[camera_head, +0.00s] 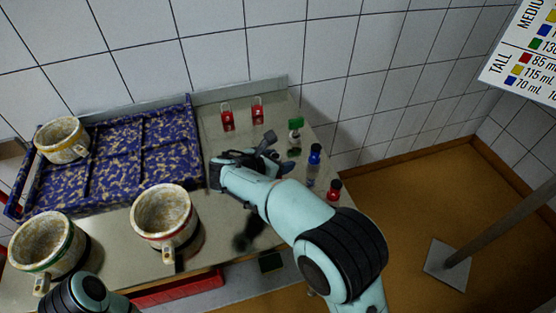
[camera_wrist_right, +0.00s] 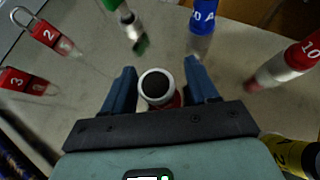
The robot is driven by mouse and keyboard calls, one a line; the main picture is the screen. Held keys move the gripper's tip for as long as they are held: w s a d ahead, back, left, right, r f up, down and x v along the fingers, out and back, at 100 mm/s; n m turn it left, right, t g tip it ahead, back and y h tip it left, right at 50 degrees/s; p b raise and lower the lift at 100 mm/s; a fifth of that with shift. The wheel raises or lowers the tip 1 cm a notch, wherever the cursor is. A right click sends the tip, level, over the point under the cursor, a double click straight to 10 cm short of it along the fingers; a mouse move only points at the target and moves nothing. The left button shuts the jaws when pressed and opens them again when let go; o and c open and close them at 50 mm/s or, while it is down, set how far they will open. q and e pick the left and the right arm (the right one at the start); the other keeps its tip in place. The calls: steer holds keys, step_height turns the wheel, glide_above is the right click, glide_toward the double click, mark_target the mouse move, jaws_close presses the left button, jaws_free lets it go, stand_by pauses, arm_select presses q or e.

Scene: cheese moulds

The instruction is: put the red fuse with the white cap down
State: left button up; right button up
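My right gripper (camera_head: 262,150) is low over the right part of the table, fingers pointing away from the arm. In the right wrist view the red fuse with the white cap (camera_wrist_right: 157,86) is between the two blue fingers of my right gripper (camera_wrist_right: 160,80). I see its white rim, dark round centre and a little red body that seems to touch the fingers. Its lower end is hidden, so I cannot tell if it touches the table. In the head view the arm hides the fuse. My left gripper is out of view; only part of the left arm shows.
Red padlocks (camera_head: 227,118), a green-topped piece (camera_head: 296,124), a blue-topped one (camera_head: 314,156) and a red-topped one (camera_head: 334,189) stand around the gripper. A yellow piece (camera_wrist_right: 292,154) shows at the wrist view's corner. Moulds (camera_head: 164,212) and a blue speckled tray (camera_head: 120,125) lie left.

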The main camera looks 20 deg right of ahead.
steer(key=p+v, duration=0.2)
steer(key=v, duration=1)
stand_by(0.7)
